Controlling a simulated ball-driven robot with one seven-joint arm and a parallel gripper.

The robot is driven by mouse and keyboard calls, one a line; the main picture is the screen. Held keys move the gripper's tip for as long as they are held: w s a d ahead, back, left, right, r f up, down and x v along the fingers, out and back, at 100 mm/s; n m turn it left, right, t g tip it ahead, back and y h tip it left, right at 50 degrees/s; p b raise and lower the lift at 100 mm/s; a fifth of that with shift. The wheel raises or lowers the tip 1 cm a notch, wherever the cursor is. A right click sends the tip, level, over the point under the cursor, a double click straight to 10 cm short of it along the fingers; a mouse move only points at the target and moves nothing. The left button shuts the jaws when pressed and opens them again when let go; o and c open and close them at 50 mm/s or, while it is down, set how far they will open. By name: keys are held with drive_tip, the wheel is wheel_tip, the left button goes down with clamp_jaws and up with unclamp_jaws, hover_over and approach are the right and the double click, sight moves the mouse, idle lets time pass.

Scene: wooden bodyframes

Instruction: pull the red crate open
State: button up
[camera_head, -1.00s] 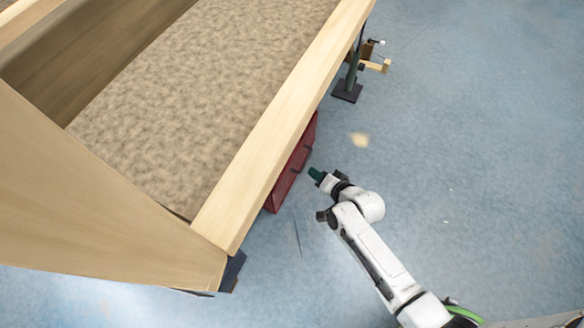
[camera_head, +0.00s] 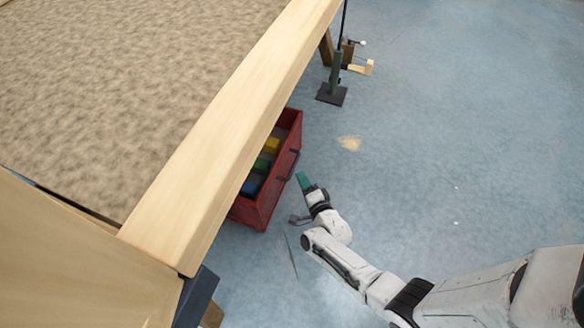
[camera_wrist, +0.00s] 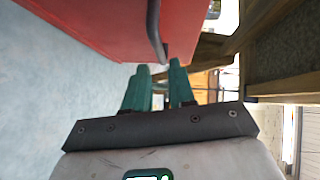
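The red crate (camera_head: 268,205) stands on the floor, partly out from under the wooden frame. Its open top shows yellow, green and blue blocks inside. A dark bar handle (camera_head: 293,163) is on its front face. My gripper (camera_head: 302,178) has green fingers and is close in front of that handle. In the wrist view the crate's red face (camera_wrist: 105,25) fills the upper left, and the handle (camera_wrist: 154,28) runs down to just ahead of my fingertips (camera_wrist: 159,68). The fingers are apart with a visible gap. They appear empty, but contact with the handle is unclear.
The wooden frame (camera_head: 230,115) with a beige speckled top overhangs the crate's rear. A dark-footed post (camera_head: 334,92) and a small wooden piece (camera_head: 362,68) stand beyond it. Blue floor to the right is mostly clear.

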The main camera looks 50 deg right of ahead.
sight(294, 164)
drive_tip(key=shift+b+x, duration=1.75)
drive_tip(key=shift+x, duration=2.15)
drive_tip(key=shift+f, duration=0.1)
clamp_jaws()
drive_tip(key=shift+s, duration=0.1)
